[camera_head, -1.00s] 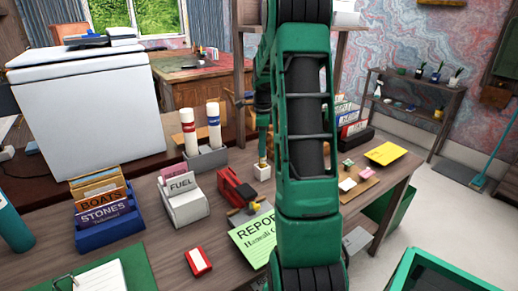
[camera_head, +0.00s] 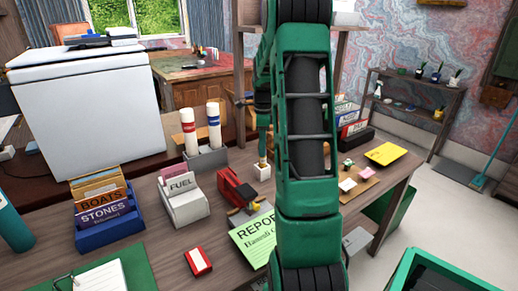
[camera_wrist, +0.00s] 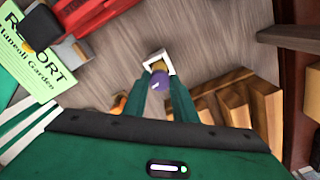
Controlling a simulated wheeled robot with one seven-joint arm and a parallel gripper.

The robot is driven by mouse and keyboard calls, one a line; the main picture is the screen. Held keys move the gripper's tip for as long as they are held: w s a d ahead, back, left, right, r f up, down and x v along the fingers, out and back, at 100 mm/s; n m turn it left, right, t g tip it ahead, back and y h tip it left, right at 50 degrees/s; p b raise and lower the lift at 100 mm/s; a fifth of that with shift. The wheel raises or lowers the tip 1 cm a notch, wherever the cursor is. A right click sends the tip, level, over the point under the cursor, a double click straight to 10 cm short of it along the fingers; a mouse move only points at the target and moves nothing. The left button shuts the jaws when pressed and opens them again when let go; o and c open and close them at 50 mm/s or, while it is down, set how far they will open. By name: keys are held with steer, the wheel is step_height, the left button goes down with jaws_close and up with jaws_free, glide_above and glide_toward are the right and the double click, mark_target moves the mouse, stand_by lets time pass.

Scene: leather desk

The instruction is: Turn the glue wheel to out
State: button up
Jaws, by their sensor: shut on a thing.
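A small purple round piece (camera_wrist: 159,82), which looks like the glue wheel, shows between my fingertips in the wrist view. It sits at a white square holder (camera_wrist: 157,61) on the desk. In the head view the holder is a small white block (camera_head: 262,173) with a yellowish part (camera_head: 262,163) on top. My gripper (camera_wrist: 160,84) points down over it, its green fingers closed on the purple piece. In the head view my gripper (camera_head: 263,153) is small and partly hidden by my arm. I cannot make out any in or out mark.
A red and black device (camera_head: 232,189) and a green report sheet (camera_head: 255,240) lie close to the holder. A fuel card box (camera_head: 184,203) and a stand with two tubes (camera_head: 207,158) are to the left. Wooden slotted pieces (camera_wrist: 210,108) are close by my fingers in the wrist view.

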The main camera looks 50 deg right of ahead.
steer(key=o, duration=1.1)
step_height(320, 180, up, 11)
steer(key=shift+f, duration=0.1)
